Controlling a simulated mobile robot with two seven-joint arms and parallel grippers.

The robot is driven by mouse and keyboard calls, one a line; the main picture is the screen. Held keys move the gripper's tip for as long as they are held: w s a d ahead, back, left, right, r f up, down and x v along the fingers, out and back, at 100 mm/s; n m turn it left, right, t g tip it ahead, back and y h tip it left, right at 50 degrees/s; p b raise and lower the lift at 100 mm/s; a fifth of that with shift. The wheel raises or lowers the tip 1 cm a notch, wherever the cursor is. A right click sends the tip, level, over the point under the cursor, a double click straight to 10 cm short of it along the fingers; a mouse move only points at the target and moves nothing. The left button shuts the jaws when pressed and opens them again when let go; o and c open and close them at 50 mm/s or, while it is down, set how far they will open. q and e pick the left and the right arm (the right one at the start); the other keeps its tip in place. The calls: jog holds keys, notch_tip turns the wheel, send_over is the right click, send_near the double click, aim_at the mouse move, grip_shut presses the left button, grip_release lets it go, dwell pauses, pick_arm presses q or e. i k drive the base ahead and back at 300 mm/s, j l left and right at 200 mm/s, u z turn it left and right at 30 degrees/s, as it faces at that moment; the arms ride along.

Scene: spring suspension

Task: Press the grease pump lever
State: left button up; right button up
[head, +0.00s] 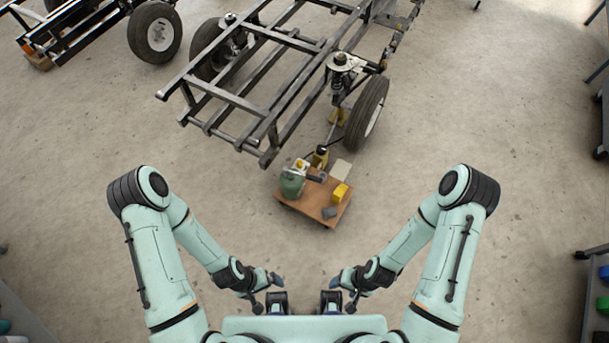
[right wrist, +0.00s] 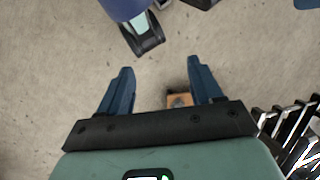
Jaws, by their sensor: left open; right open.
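A green canister (head: 292,184) stands on the left side of a low wooden board (head: 313,205), with a light cap and a dark part beside its top. A grease pump lever cannot be told apart for sure at this size. My left gripper (head: 277,280) and my right gripper (head: 335,281) are near my body, both open and empty and well short of the board. In the right wrist view the two blue fingers of my right gripper (right wrist: 160,72) are spread apart. A small piece of brown board (right wrist: 178,101) shows beyond them.
A yellow and black part (head: 320,157) is near the board's back edge. The floor before the board is clear.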

aim_at(317, 179)
jog(key=i+j, duration=0.7)
jog(key=i, duration=0.15)
jog(key=u, duration=0.05)
